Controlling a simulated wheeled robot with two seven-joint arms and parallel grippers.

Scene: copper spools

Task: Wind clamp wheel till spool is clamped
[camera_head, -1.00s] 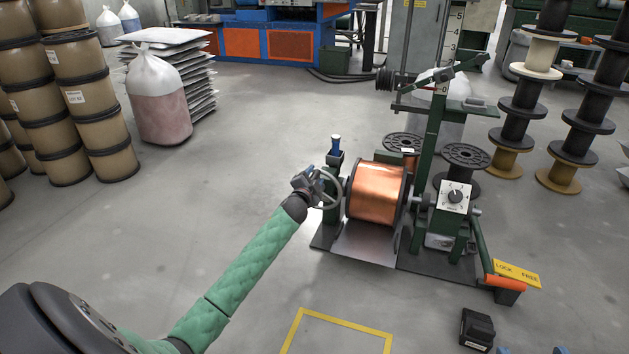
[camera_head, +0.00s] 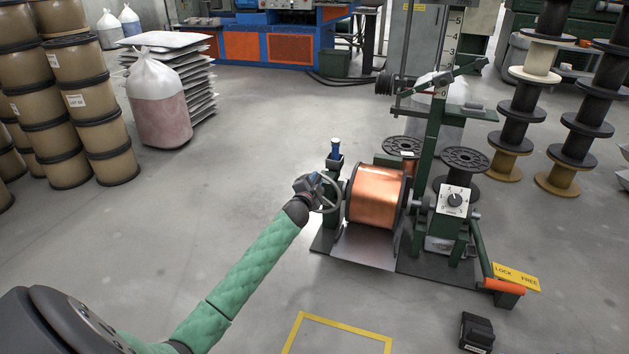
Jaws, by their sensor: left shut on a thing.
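The clamp wheel (camera_head: 336,194) is a grey hand wheel on the left side of the green winding stand. My left gripper (camera_head: 315,186) is at the wheel's left rim and shut on it; the fingertips are small and partly hidden. The copper spool (camera_head: 375,197) sits on its axle between the wheel side and the dial box (camera_head: 453,200), with dark flanges. Whether the clamp touches the spool's left flange cannot be told. My right gripper is out of view.
A blue-topped post (camera_head: 336,146) stands just behind the wheel. An orange lever (camera_head: 504,286) lies by a yellow LOCK/FREE plate (camera_head: 516,275) at the front right. A black box (camera_head: 477,331) is on the floor. The floor left of the stand is clear.

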